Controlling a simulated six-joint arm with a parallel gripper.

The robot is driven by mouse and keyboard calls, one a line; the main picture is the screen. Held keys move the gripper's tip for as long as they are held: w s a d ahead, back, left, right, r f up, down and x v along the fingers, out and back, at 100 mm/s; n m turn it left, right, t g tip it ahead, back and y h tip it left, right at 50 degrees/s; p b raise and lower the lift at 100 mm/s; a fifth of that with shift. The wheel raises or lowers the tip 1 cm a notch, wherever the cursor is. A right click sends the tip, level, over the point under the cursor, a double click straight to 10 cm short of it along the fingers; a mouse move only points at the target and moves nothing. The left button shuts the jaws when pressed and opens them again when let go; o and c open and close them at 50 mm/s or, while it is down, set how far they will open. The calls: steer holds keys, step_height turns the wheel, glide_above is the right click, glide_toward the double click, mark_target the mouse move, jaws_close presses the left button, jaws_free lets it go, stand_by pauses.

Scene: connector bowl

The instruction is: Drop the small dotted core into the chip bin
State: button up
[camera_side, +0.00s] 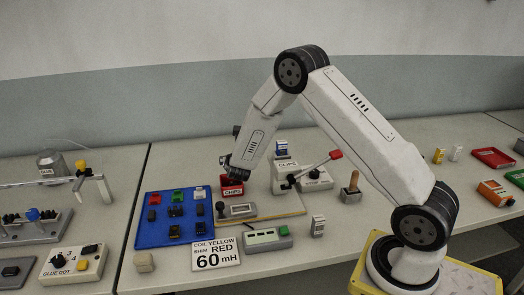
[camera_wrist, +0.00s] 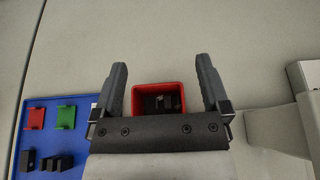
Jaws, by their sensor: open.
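The chip bin (camera_side: 233,190) is a small red open box with a white label, just right of the blue tray. In the wrist view the bin (camera_wrist: 183,97) shows between my fingers, with small dark pieces (camera_wrist: 160,103) inside. One piece has a pale mark, but I cannot tell whether it is the small dotted core. My gripper (camera_side: 229,168) is over the bin, pointing down. In the wrist view my gripper (camera_wrist: 160,64) is open, with nothing between its fingers. No dots can be made out on the black pieces (camera_wrist: 48,164) on the tray.
The blue tray (camera_side: 150,238) holds red, green, white and black parts. A lever press with a red knob (camera_side: 335,155) stands right of the bin. A sign (camera_side: 216,254) and a grey-green meter (camera_side: 267,239) lie in front. Bare bench shows behind the bin.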

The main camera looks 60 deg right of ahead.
steer(key=v, duration=0.7)
steer(key=shift+s+a, duration=0.2)
steer(key=shift+s, duration=0.05)
steer(key=shift+r, duration=0.15)
stand_by(0.3)
steer(key=s+a+f+m+g+y, duration=0.1)
steer(key=s+f+m+g+y, duration=0.1)
steer(key=s+m+g, duration=0.3)
steer(key=s+a+f+m+g+y, duration=0.1)
steer(key=s+a+f+m+g, duration=0.1)
steer(key=s+m, duration=0.3)
steer(key=s+a+r+m+y, duration=0.6)
steer(key=s+a+m, duration=0.4)
steer(key=m, duration=0.7)
steer(key=shift+s+r+y, duration=0.3)
steer(key=shift+s+r, duration=0.05)
steer(key=shift+s, duration=0.35)
